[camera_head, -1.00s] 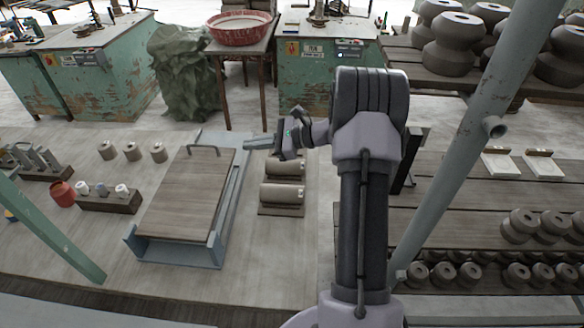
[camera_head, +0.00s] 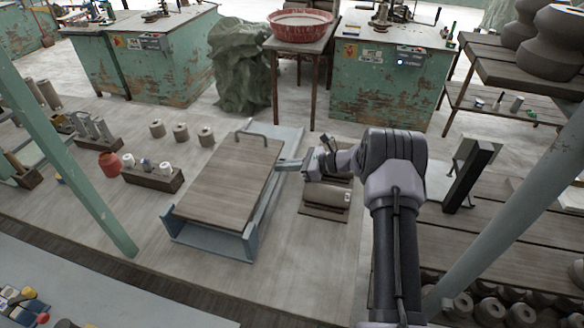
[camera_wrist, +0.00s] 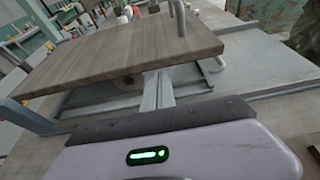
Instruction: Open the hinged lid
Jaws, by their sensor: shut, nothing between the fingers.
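The hinged lid (camera_head: 228,182) is a brown wooden board with a metal bar handle (camera_head: 262,136) near its far edge. It lies over a low blue-grey metal box (camera_head: 208,243). In the wrist view the lid (camera_wrist: 120,52) stands a little above the frame, with a gap under its near edge; a round brownish thing shows dimly inside. My gripper (camera_head: 284,164) is shut and empty at the lid's right side. In the wrist view its narrow fingers (camera_wrist: 158,88) point at the gap, their tips at or just under the lid's edge; contact cannot be told.
Clay rolls on a board (camera_head: 325,205) lie under and beside my arm. A block with small pots (camera_head: 152,178) and several clay cylinders (camera_head: 181,132) stand left of the box. A green post (camera_head: 75,165) rises at the left. A red basin (camera_head: 300,25) sits on a table behind.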

